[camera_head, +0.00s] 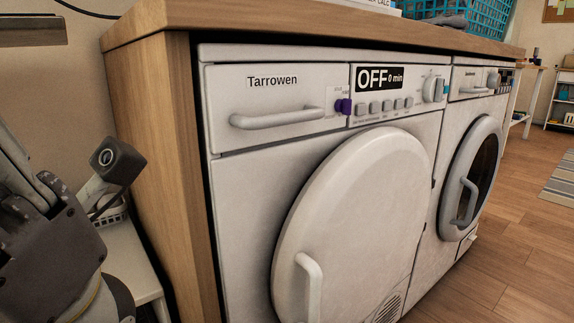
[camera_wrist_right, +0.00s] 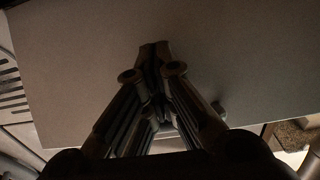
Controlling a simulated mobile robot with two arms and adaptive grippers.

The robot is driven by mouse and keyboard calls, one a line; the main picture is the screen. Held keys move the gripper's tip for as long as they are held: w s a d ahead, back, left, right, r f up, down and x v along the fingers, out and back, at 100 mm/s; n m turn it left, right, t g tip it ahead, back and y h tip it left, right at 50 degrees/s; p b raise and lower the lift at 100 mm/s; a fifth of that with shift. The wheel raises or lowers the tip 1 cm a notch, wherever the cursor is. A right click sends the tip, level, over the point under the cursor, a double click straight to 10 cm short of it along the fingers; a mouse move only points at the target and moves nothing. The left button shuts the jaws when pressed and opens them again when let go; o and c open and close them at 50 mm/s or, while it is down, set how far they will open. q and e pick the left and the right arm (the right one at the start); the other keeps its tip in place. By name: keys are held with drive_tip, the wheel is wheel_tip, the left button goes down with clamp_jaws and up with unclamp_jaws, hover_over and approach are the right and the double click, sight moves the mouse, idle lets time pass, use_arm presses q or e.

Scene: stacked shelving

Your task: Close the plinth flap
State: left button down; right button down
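The plinth flap appears to be the broad flat grey panel (camera_wrist_right: 80,60) filling most of the right wrist view, though I cannot be sure.
A wooden surround (camera_head: 155,140) encloses the dryer and a second machine (camera_head: 470,180) to its right. A low white shelf (camera_head: 130,255) stands left of it, beside my left gripper. Dark slots (camera_wrist_right: 12,95) show left of the panel.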

drive_tip(key=shift+w+a+r+p, duration=0.4)
drive_tip(key=shift+w+r+p, duration=0.1)
drive_tip(key=shift+r+p, duration=0.15)
drive_tip(key=shift+w+a+r+p, duration=0.35)
drive_tip(key=shift+w+r+p, duration=0.05)
drive_tip(key=shift+r, duration=0.05)
drive_tip(key=shift+w+a, duration=0.1)
drive_tip(key=shift+w, duration=0.05)
